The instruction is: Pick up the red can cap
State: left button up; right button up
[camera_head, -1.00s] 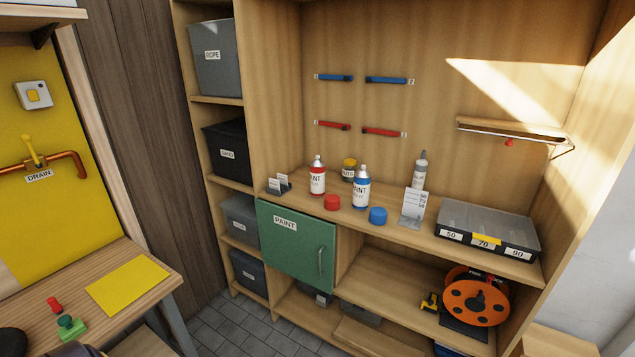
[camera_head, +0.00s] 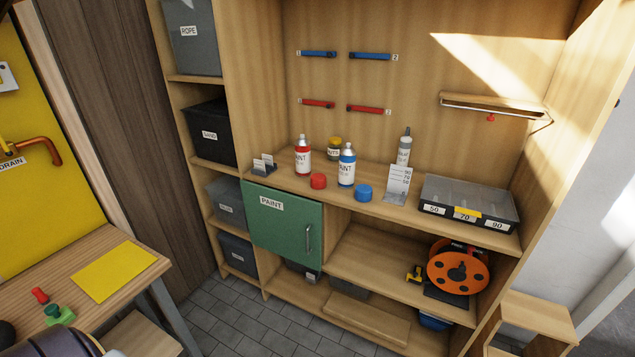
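The red can cap (camera_head: 318,181) sits on the workbench shelf, just in front of and between the red paint can (camera_head: 303,160) and the blue paint can (camera_head: 347,168). It stands apart from both cans. The blue cap (camera_head: 364,192) lies to its right on the same shelf. Neither of my grippers can be made out in the head view. A dark rounded shape, partly cut off, shows at the bottom left corner.
A small card holder (camera_head: 264,166) stands left of the cans, and a white number card (camera_head: 397,184) stands right of the blue cap. A compartment box (camera_head: 468,204) fills the shelf's right end. A green PAINT door (camera_head: 283,230) hangs below. A side table (camera_head: 60,285) stands at left.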

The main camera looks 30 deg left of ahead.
aim_at(318, 181)
jog(key=i+l+u, duration=0.35)
jog(key=i+l, duration=0.15)
jog(key=i+l+u, duration=0.4)
jog(key=i+l, duration=0.15)
jog(key=l, duration=0.1)
